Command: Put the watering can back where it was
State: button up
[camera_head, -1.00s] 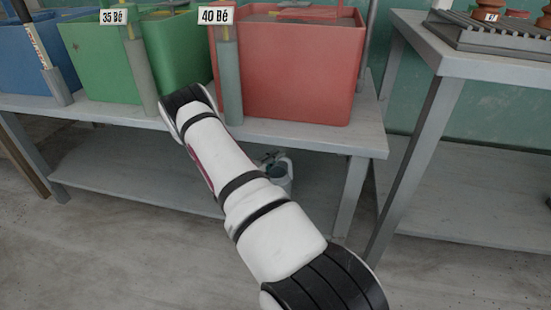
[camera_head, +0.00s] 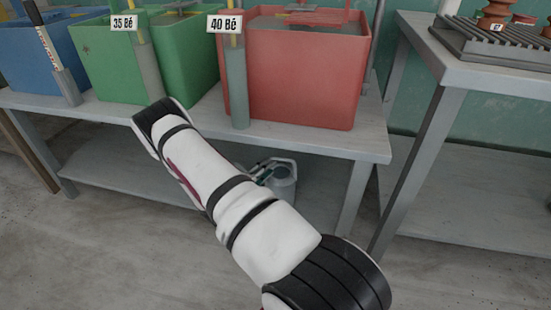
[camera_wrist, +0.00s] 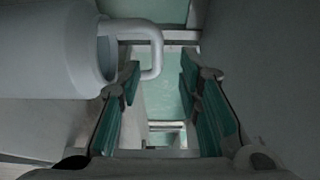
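The watering can (camera_head: 285,186) is grey and stands at the lower shelf of the bench, partly behind my arm in the head view. In the wrist view the can's body (camera_wrist: 60,50) fills the upper left, and its looped handle (camera_wrist: 153,45) reaches right, to the gap between my fingertips. My gripper (camera_wrist: 160,82) is open, with teal pads well apart and the left finger close beside the can. I cannot tell whether it touches. In the head view only a small part of my gripper (camera_head: 263,177) shows beside the can.
The bench top (camera_head: 300,138) above holds a red tub (camera_head: 305,85), a green tub (camera_head: 105,65) and a blue tub (camera_head: 35,60). A bench leg (camera_head: 352,198) stands right of the can. The lower shelf (camera_head: 125,175) is clear on the left.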

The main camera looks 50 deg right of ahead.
jog(key=shift+w+a+p, duration=0.1)
jog(key=shift+a+p, duration=0.45)
jog(key=shift+a, duration=1.6)
